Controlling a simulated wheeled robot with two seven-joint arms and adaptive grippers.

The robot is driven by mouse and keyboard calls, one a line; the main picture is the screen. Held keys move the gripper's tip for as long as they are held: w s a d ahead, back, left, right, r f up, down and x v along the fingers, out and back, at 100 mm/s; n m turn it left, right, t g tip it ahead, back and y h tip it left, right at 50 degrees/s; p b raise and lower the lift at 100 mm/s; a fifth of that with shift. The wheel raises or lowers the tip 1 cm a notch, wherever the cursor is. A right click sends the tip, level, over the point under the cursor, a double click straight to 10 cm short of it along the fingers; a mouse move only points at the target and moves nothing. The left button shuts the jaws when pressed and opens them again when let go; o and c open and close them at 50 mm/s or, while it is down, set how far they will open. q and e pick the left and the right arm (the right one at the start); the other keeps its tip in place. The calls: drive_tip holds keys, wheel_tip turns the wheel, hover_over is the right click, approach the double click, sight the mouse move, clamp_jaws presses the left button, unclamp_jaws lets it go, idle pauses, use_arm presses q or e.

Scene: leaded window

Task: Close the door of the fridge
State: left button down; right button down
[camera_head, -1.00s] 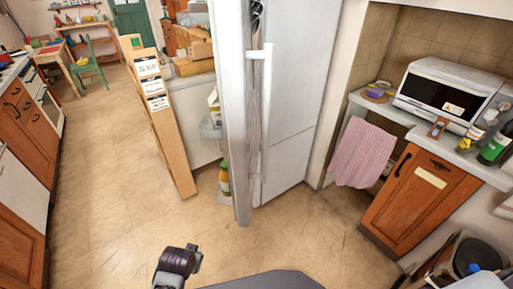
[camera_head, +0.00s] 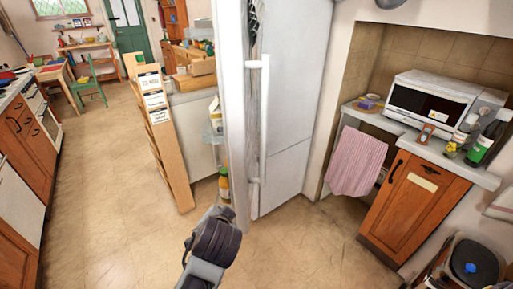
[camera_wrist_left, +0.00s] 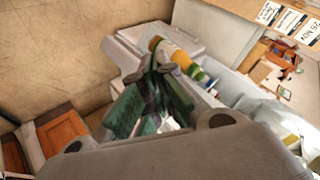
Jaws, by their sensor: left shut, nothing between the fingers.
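The fridge door (camera_head: 233,100) stands open in the head view, almost edge-on to me. Its long white handle (camera_head: 265,115) is on its right face, and its inner shelves with bottles (camera_head: 223,185) show on its left. The white fridge (camera_head: 295,120) stands to the right behind the handle. My left arm (camera_head: 212,240) reaches up from the bottom, near the door's lower end. In the wrist view my left gripper (camera_wrist_left: 150,100) is shut and empty, with the door shelf's bottles (camera_wrist_left: 180,57) just past its fingers. Contact with the door cannot be told. My right gripper is out of view.
A wooden rack (camera_head: 165,140) with cards stands left of the door. The tiled floor (camera_head: 115,200) is clear at the left. At the right are a counter with a microwave (camera_head: 432,97), a hanging pink towel (camera_head: 356,163) and a dark bin (camera_head: 475,262).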

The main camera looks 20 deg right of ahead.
use_arm(q)
drive_tip(key=d+r+m+t, duration=0.3)
drive_tip(key=d+r, duration=0.5)
drive_tip(key=m+t+h, duration=0.1)
drive_tip(key=m+t, duration=0.4)
drive_tip(key=m, duration=0.1)
approach(262, 138)
drive_tip(key=s+d, duration=0.1)
drive_tip(key=s, duration=0.3)
drive_tip(key=shift+s+d+f, duration=0.1)
drive_tip(key=shift+s+d, duration=0.1)
drive_tip(key=shift+w, duration=0.15)
drive_tip(key=w, duration=1)
drive_tip(key=shift+w+a+p, duration=0.2)
drive_tip(key=shift+a+p, duration=0.2)
drive_tip(key=shift+w+a, duration=0.15)
drive_tip(key=shift+a, duration=0.35)
drive_tip(key=shift+w+a, duration=0.15)
drive_tip(key=shift+a, duration=0.35)
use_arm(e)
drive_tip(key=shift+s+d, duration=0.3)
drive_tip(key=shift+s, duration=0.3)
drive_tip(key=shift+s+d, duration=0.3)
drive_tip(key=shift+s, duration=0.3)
